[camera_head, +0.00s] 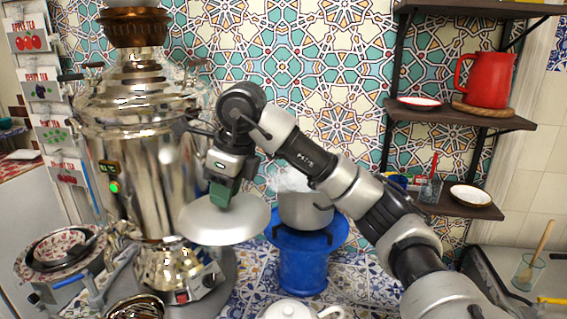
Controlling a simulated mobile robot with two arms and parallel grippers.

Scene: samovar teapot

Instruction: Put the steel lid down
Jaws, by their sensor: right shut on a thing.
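The steel lid (240,224) is a pale round disc held nearly level in the middle of the view. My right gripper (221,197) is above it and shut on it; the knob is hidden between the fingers. The lid hangs in front of the big steel samovar (150,185) and to the left of the steel pot (306,211). White steam shows above the pot, which sits on a blue stove (303,268). I do not see my left gripper.
A white teapot (290,309) is at the bottom edge. Patterned bowls (57,250) stand at the left. Wall shelves (462,117) with a red jug (485,80) are at the right. A glass with a spoon (528,271) stands at the lower right.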

